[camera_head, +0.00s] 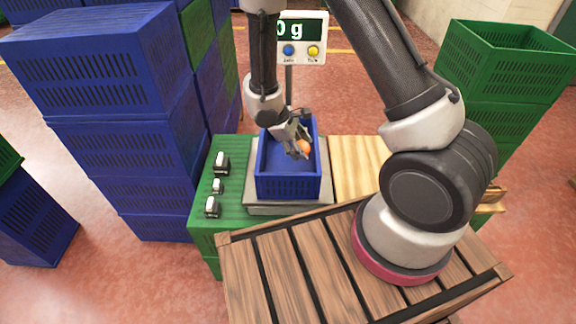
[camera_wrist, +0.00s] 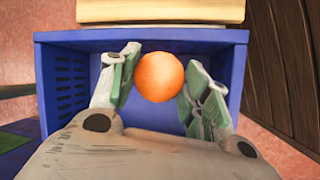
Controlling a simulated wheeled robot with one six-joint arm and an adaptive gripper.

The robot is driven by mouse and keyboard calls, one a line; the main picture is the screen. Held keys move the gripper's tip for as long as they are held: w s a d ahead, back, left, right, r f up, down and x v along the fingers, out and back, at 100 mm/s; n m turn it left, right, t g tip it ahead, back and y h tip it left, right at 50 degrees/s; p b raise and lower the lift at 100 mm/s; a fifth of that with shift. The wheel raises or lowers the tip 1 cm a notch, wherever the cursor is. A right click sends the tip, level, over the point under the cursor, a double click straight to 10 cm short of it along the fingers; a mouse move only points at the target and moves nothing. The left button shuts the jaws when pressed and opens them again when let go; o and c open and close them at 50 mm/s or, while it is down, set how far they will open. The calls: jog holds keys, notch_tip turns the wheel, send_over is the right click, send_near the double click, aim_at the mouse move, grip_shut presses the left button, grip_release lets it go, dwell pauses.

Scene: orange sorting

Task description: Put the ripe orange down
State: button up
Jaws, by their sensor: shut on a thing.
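The ripe orange (camera_wrist: 161,77) is a round, plain orange fruit between my gripper's two fingers in the wrist view. It also shows as a small orange patch in the head view (camera_head: 304,147), partly hidden by the fingers. My gripper (camera_head: 300,149) is shut on it, inside the outline of the blue crate (camera_head: 290,188). The crate stands on the scale's platform (camera_head: 288,210). In the wrist view the crate's walls (camera_wrist: 66,82) surround the orange and fingers, and no other fruit shows in it. I cannot tell whether the orange touches the crate floor.
The scale's display (camera_head: 302,38) stands on a post behind the crate and reads 0 g in its visible part. Small black-and-white items (camera_head: 221,163) lie on the green surface to the left. Stacked blue crates (camera_head: 110,110) rise at left, green crates (camera_head: 505,75) at right.

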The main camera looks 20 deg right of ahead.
notch_tip(320, 180, down, 10)
jog(key=shift+s, duration=0.15)
dwell(0.3)
jog(key=o, duration=1)
jog(key=shift+f, duration=0.1)
jog(key=shift+o, duration=0.2)
